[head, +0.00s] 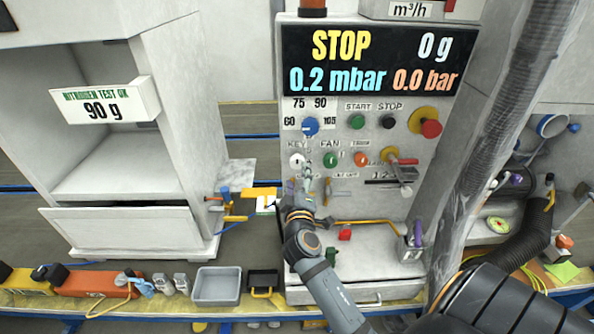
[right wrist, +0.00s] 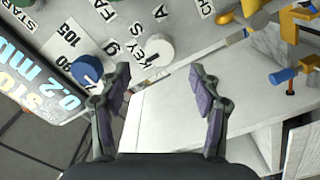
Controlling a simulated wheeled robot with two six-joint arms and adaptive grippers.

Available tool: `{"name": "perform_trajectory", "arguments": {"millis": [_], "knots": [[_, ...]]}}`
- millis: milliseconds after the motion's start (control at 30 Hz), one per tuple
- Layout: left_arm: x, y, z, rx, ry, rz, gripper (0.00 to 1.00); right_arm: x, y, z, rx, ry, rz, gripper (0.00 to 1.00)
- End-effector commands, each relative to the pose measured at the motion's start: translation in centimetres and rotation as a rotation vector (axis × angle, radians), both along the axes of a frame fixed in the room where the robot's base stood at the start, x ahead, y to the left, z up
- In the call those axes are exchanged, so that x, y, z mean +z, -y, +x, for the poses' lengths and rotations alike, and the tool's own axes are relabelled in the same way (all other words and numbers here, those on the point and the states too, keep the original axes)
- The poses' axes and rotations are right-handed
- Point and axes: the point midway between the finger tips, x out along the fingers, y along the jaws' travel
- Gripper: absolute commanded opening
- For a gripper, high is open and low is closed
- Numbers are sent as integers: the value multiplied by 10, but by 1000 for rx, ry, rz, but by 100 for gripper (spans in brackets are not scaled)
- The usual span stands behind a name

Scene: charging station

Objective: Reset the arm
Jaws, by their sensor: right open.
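My right arm comes in from the lower right of the head view and reaches up to the control panel (head: 340,110). My right gripper (head: 306,178) is in front of the panel's lower left part, below the white key switch (head: 296,160). In the right wrist view my right gripper (right wrist: 165,92) is open, with nothing between its fingers. The blue dial (right wrist: 87,70) shows close to one fingertip, and the white key switch (right wrist: 159,49) shows beyond the fingers. I cannot tell whether the fingertip touches the dial. My left gripper is not in view.
The panel display (head: 365,60) reads STOP, 0 g, 0.2 mbar and 0.0 bar. Red and yellow knobs (head: 425,122) stick out at right. An open white cabinet (head: 190,120) stands at left. A grey tray (head: 216,300) and a large hose (head: 505,130) are nearby.

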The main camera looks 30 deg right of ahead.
Motion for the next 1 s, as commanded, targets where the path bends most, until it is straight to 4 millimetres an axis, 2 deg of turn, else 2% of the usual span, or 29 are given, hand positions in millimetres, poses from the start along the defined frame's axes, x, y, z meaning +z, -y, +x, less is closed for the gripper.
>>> {"name": "perform_trajectory", "arguments": {"millis": [567, 667, 767, 800, 900, 1000], "knots": [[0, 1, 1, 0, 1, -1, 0, -2, -1, -4, -4, -4, 10, 63], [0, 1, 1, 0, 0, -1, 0, -21, 7, -21, -42, -50, 117, 63], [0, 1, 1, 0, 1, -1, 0, -64, 12, -56, -106, -168, 339, 63], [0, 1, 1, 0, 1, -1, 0, -82, 9, -72, -127, -231, 431, 63], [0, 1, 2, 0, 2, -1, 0, -118, -8, -109, -159, -381, 618, 63], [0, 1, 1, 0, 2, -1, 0, -142, -29, -142, -170, -518, 753, 63]]}}
